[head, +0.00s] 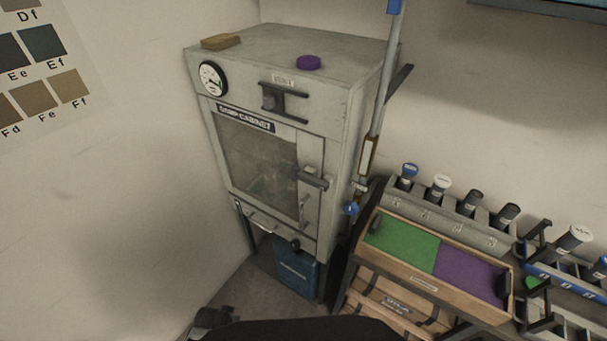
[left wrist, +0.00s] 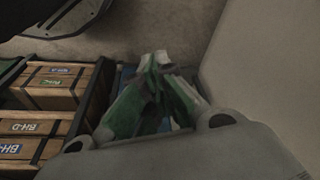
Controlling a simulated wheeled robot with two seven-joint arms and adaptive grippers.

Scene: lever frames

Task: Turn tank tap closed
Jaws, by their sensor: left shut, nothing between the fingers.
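The grey damp cabinet (head: 270,60) stands in the corner in the head view. A small blue tap-like handle (head: 351,208) sits at its right side, by the lower end of an upright pipe (head: 382,85). A dark knob (head: 294,244) shows at the cabinet's lower front, above a blue tank-like box (head: 293,270). I cannot tell which of these is the tank tap. In the left wrist view my left gripper (left wrist: 162,64) is shut and empty, its fingertips together. It touches no tap that I can make out. My right gripper is not in view.
Wooden crates (left wrist: 50,88) lie left of the left gripper in the left wrist view, with a pale surface (left wrist: 270,60) close on the right. In the head view a wooden tray (head: 420,283) with green and purple fields stands right of the cabinet, below a bottle rack (head: 440,225).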

